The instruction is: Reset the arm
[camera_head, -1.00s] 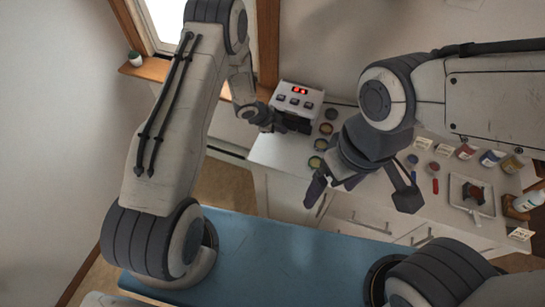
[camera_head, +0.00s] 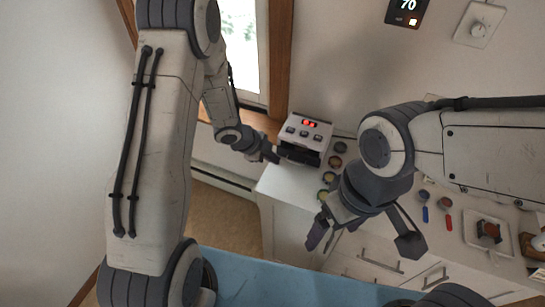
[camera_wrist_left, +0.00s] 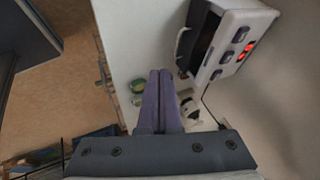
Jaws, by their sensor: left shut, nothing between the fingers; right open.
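My left gripper (camera_head: 273,156) is beside the lower left of a white device with a red display (camera_head: 307,131) on the counter. In the left wrist view its purple fingers (camera_wrist_left: 158,98) are pressed together with nothing between them, and the device (camera_wrist_left: 232,42) is to their upper right. My right gripper (camera_head: 367,243) hangs over the counter's front edge with its fingers spread wide and nothing between them.
The white counter (camera_head: 283,183) holds several small round containers (camera_head: 334,162), a blue-handled and a red-handled item (camera_head: 448,222), and a tray (camera_head: 470,235) with a dark red object. A window (camera_head: 240,45) is behind my left arm. A blue surface (camera_head: 290,285) lies in front.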

